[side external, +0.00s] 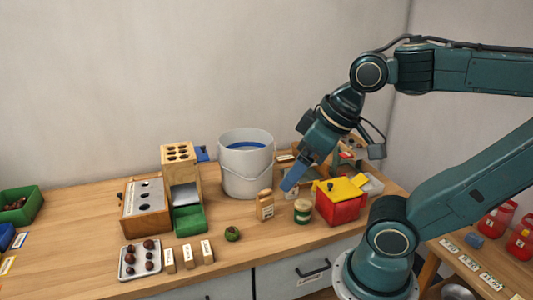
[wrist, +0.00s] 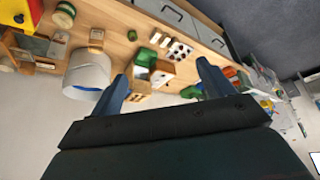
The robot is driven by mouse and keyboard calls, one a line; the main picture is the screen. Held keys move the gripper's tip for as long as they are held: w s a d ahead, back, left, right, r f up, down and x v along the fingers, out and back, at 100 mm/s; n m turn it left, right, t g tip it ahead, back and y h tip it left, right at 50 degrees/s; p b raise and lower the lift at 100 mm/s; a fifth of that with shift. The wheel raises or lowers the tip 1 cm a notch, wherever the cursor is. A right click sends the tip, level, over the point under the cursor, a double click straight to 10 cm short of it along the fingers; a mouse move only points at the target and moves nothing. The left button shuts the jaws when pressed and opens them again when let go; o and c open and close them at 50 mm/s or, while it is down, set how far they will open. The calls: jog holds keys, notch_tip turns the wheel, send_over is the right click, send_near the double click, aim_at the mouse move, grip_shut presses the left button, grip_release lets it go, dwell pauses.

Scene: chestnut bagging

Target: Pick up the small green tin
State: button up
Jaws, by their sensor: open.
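The small green tin (side external: 302,211) has a pale label band and stands upright on the wooden table, just left of the red box. In the wrist view the tin (wrist: 64,14) is near the top left, well away from the space between the fingers. My gripper (side external: 290,183) is above the table, over the area behind the tin, and points down and to the left. In the wrist view my gripper (wrist: 162,72) has its two blue fingers wide apart with nothing held between them.
A red box with a yellow lid (side external: 341,200) stands right of the tin. A green spiky ball (side external: 232,234) lies farther left. The table in front of the tin is clear.

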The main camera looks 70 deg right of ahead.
jog(key=w+d+f+m+g, duration=0.1)
jog(key=w+d+f+m, duration=0.2)
jog(key=w+d, duration=0.15)
jog(key=w+d+f+m+g+h, duration=0.1)
jog(key=w+d+f+m, duration=0.15)
jog(key=d, duration=0.35)
jog(key=w+d+f+m+g, duration=0.1)
jog(key=w+d+f+m, duration=0.1)
jog(key=w+d+m, duration=0.25)
jog(key=s+d+f+m+g+y, duration=0.1)
jog(key=s+d+f+m, duration=0.3)
jog(key=d+f, duration=1.3)
jog(key=m+g, duration=0.1)
jog(key=m, duration=0.2)
jog(key=shift+f+m+g, duration=0.2)
jog(key=shift+m+g, duration=0.1)
jog(key=shift+s+d, duration=0.1)
